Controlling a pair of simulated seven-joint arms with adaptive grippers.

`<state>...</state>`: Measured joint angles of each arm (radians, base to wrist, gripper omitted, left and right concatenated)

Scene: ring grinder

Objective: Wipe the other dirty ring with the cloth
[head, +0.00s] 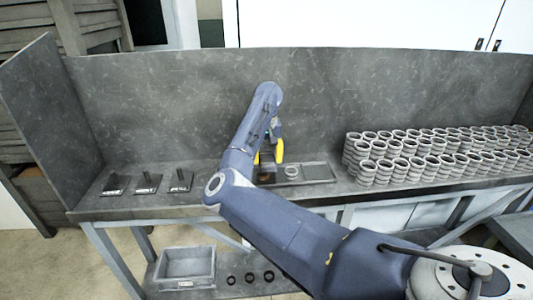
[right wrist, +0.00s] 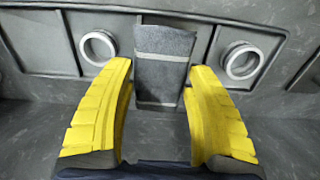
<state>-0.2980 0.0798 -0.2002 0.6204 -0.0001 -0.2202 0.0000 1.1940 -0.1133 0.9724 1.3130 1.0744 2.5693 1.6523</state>
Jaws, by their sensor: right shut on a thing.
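My right gripper (head: 270,158) reaches down over the tray area on the bench, its yellow fingers partly hidden by my arm. In the right wrist view, the right gripper (right wrist: 160,70) is closed on a grey cloth (right wrist: 165,58), which stands out flat between the fingertips. One pale metal ring (right wrist: 98,46) lies beyond the left finger and another ring (right wrist: 241,60) beyond the right finger. Both sit in shallow dark recesses, apart from the cloth. I cannot tell which ring is dirty. One ring (head: 291,171) also shows in the head view beside the gripper. The left gripper is not in view.
Many stacked rings (head: 430,155) fill the bench's right side. Several dark labelled stands (head: 148,184) are at the left. The dark tray (head: 318,172) has an empty part at its right. A grey bin (head: 186,268) and dark rings (head: 250,278) sit on the lower shelf. A back wall (head: 190,100) rises behind.

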